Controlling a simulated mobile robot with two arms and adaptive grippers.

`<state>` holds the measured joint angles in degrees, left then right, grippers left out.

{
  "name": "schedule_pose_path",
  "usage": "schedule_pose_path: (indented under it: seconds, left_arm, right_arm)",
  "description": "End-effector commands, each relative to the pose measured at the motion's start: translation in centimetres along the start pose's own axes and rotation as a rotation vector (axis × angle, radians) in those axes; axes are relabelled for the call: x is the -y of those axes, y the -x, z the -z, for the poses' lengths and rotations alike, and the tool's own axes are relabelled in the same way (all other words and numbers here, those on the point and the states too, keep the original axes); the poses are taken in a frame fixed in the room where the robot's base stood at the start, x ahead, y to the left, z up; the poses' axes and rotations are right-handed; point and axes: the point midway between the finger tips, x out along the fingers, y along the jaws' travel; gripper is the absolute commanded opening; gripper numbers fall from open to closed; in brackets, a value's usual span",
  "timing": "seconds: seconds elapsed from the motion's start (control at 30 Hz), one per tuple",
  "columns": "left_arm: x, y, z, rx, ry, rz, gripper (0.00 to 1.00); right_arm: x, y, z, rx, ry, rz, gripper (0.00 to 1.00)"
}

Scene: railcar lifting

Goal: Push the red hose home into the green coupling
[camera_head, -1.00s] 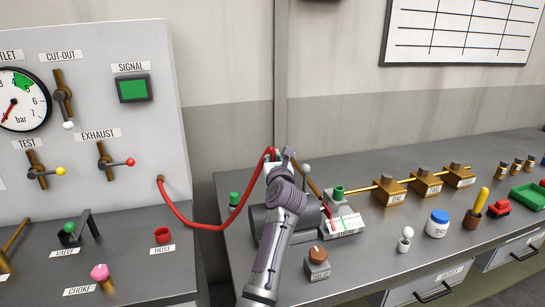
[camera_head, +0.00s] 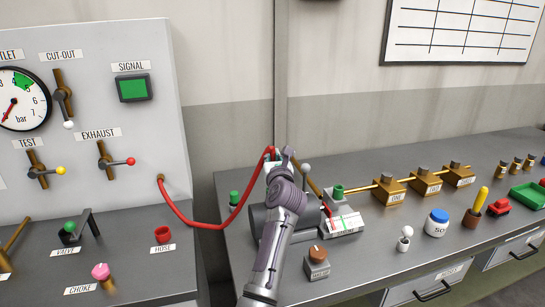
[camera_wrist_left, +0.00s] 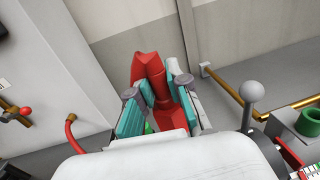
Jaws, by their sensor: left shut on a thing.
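My left gripper (camera_head: 277,163) is above the back of the bench, partly hidden by my own arm in the head view. In the left wrist view its teal-padded fingers (camera_wrist_left: 160,102) are shut on the red hose (camera_wrist_left: 149,75). The hose (camera_head: 208,226) hangs in a loop from the panel to the gripper. A green fitting (camera_head: 234,198) stands on the bench left of the gripper. Some green (camera_wrist_left: 148,128) shows just below the fingers. A hollow green cup (camera_head: 338,191) stands to the right. I cannot tell which green piece is the coupling. The hose end appears clear of both.
A grey cylinder with a ball-topped lever (camera_head: 306,169) lies close to my left arm. Brass blocks on a rod (camera_head: 391,190) run along the back right. An empty red cup (camera_head: 162,235) labelled HOSE sits on the left console.

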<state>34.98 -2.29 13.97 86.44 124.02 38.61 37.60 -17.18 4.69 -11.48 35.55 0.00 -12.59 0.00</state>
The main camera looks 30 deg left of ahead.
Motion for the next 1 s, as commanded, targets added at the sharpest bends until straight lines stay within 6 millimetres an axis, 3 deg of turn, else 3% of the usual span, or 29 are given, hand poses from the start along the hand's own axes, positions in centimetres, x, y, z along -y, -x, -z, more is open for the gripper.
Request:
schedule_pose_path:
  seconds: [1.0]
  left_arm:
    - [-0.02,0.02,-0.07,0.002,0.0,0.0,0.0]
  right_arm:
    - [0.07,0.61,0.07,0.0,-0.002,0.001,0.4]
